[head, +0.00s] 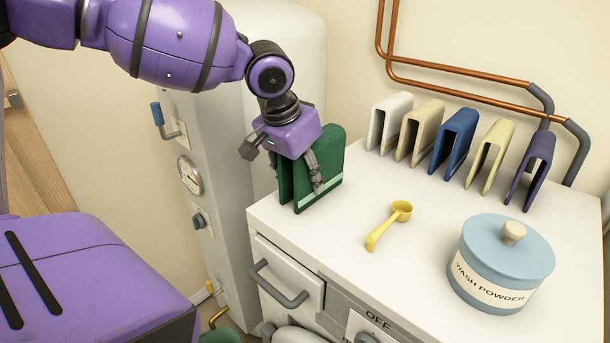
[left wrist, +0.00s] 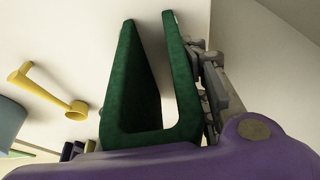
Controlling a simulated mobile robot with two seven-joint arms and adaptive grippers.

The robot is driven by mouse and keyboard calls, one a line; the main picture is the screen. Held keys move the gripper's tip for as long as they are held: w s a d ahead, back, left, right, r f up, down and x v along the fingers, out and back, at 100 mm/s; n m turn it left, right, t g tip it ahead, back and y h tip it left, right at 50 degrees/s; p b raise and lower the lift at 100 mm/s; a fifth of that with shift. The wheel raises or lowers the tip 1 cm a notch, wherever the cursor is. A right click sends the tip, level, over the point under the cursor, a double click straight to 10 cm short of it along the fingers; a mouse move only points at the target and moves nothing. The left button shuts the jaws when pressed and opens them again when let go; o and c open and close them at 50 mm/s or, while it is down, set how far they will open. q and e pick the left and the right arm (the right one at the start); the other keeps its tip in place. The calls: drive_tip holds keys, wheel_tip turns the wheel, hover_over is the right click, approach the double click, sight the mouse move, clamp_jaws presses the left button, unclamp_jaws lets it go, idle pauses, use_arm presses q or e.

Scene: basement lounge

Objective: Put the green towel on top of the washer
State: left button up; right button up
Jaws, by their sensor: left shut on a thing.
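The green towel (head: 332,160) is folded into an upright U shape with a pale stripe near its lower edge. My left gripper (head: 303,177) comes down from above and is shut on it; one finger lies against its front face, the other is mostly hidden. My right gripper is not in view.
On the washer top are a yellow scoop (head: 389,225), a blue wash powder jar (head: 500,262) and a back row of folded towels, including a white one (head: 385,123) and a blue one (head: 454,140). A grey-white boiler (head: 222,215) stands left. The front left top is clear.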

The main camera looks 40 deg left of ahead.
use_arm(q)
drive_tip(key=shift+r, duration=0.1)
drive_tip(key=shift+f, duration=0.3)
drive_tip(key=o, duration=1.3)
drive_tip(key=shift+r, duration=0.1)
drive_tip(key=shift+c, duration=0.2)
drive_tip(key=shift+s+r, duration=0.1)
drive_tip(key=shift+r, duration=0.45)
drive_tip(key=p+v, duration=0.2)
drive_tip(key=v, duration=0.8)
drive_tip(key=shift+s+r, duration=0.15)
drive_tip(key=shift+r, duration=0.15)
drive_tip(key=shift+s+r, duration=0.15)
drive_tip(key=shift+r, duration=0.15)
